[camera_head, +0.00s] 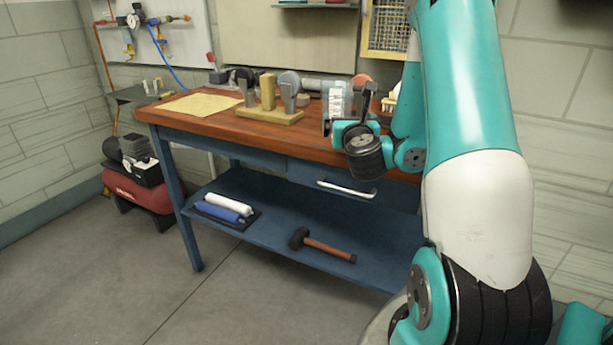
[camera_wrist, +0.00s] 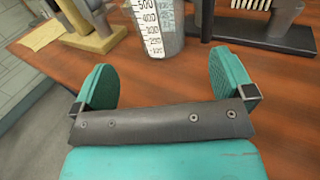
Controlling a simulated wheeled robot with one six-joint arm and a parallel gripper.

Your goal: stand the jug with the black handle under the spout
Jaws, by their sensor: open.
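A clear jug with a black-on-white number scale (camera_wrist: 156,28) stands on the bench top in the wrist view, just beyond my gripper. Its top is cut off there. In the head view the jug (camera_head: 335,98) is partly hidden by my wrist. A dark upright piece (camera_wrist: 207,18) shows right of the jug in the wrist view; I cannot tell whether it is the black handle. My gripper (camera_wrist: 165,77) is open and empty, with its two teal fingers wide apart and the jug ahead between them. I cannot make out the spout for sure.
A wooden stand with grey uprights (camera_head: 284,117) and a yellow cloth (camera_head: 200,103) are left of the jug. A dark stand (camera_wrist: 282,40) is at its right. Bare wooden bench top (camera_wrist: 190,75) lies before the jug. A mallet (camera_head: 325,246) lies on the lower shelf.

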